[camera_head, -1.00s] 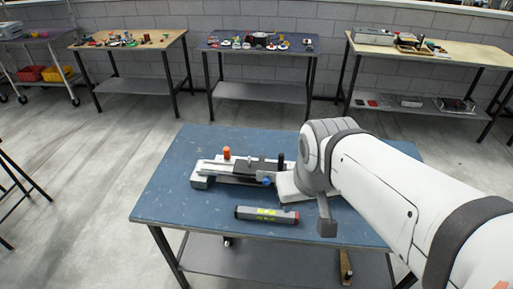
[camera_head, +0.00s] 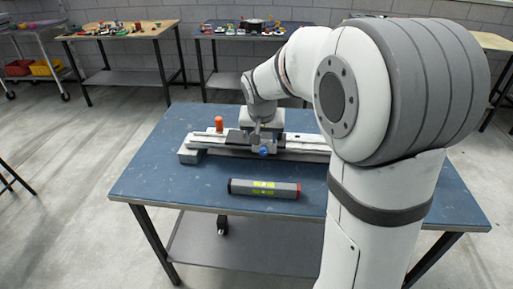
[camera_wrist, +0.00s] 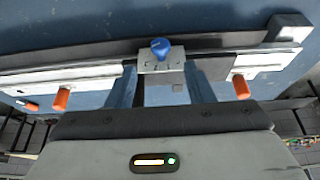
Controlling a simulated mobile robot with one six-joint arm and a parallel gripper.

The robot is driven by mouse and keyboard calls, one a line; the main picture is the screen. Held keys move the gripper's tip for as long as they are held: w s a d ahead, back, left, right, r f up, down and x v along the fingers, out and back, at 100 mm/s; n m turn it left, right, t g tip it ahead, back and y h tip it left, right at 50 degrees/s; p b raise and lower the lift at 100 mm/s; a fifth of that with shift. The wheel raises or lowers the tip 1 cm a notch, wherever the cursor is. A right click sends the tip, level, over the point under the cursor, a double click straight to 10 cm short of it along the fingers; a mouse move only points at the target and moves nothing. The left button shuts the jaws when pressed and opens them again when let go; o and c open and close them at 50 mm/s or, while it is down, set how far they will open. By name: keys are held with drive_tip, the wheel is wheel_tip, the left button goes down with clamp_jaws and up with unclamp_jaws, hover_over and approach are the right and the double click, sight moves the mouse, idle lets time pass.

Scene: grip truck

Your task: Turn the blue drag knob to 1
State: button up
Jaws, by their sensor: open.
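The blue drag knob (camera_head: 263,151) sits on the front of a metal carriage on a long rail assembly (camera_head: 310,149). In the wrist view, the blue knob (camera_wrist: 160,47) stands near the top centre, on a silver plate (camera_wrist: 165,70). Its setting cannot be read. My gripper (camera_head: 257,132) is over the rail, close behind the knob in the head view. In the wrist view, my gripper (camera_wrist: 161,88) is open, its fingers apart on either side of the carriage's middle. The knob shows beyond the fingers, and I see no hold on it.
Orange posts rise from the rail, one left (camera_wrist: 61,98) and one right (camera_wrist: 241,86) in the wrist view. The table's left front is clear.

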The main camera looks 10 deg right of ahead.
sight(263, 149)
drive_tip(key=x, duration=0.8)
drive_tip(key=shift+w, duration=0.15)
